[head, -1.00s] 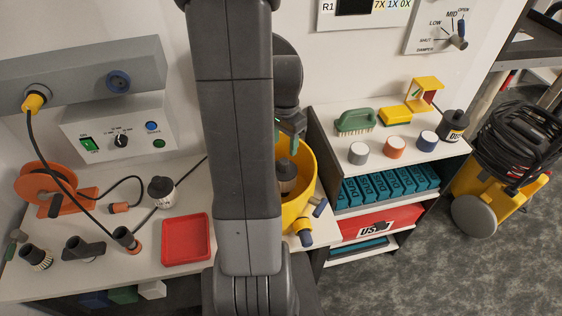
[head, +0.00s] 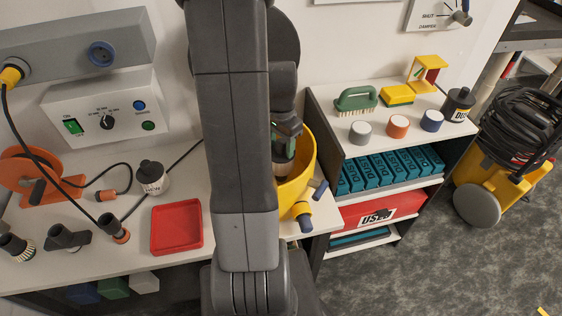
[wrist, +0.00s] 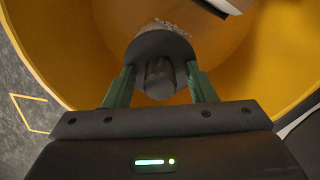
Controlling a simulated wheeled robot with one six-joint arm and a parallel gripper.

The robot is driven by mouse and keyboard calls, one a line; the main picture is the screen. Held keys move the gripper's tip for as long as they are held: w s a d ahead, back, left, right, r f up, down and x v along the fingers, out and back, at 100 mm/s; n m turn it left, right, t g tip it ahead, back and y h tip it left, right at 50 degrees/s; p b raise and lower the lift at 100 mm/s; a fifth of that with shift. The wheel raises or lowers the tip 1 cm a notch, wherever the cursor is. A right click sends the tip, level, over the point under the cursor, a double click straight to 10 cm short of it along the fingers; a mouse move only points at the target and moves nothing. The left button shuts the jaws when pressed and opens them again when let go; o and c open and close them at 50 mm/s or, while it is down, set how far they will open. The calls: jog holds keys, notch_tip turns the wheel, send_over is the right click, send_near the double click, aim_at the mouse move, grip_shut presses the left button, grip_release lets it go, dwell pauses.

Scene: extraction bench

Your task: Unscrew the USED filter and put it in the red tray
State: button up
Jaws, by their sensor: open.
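A dark filter with a round knob (wrist: 160,78) stands inside the yellow drum (head: 303,165); its pale side shows a label that I cannot read in the wrist view. In the head view its dark top (head: 282,171) shows below my gripper, partly hidden by my arm. My gripper (wrist: 159,88) is open, its two green fingers on either side of the knob, with a visible gap at least on the right. Contact on the left is unclear. The red tray (head: 177,227) lies empty on the bench, left of my arm.
A white canister with a black cap (head: 152,177) stands behind the tray. Hose nozzles (head: 68,238) and an orange reel (head: 35,175) are at left. A shelf at right holds teal boxes (head: 385,170) and a red box marked USED (head: 380,212). The drum wall surrounds my gripper.

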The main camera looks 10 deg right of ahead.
jog(key=shift+c, duration=0.2)
grip_shut()
jog(key=shift+r, duration=0.15)
jog(key=shift+r+p, duration=2.15)
jog(key=shift+r, duration=0.6)
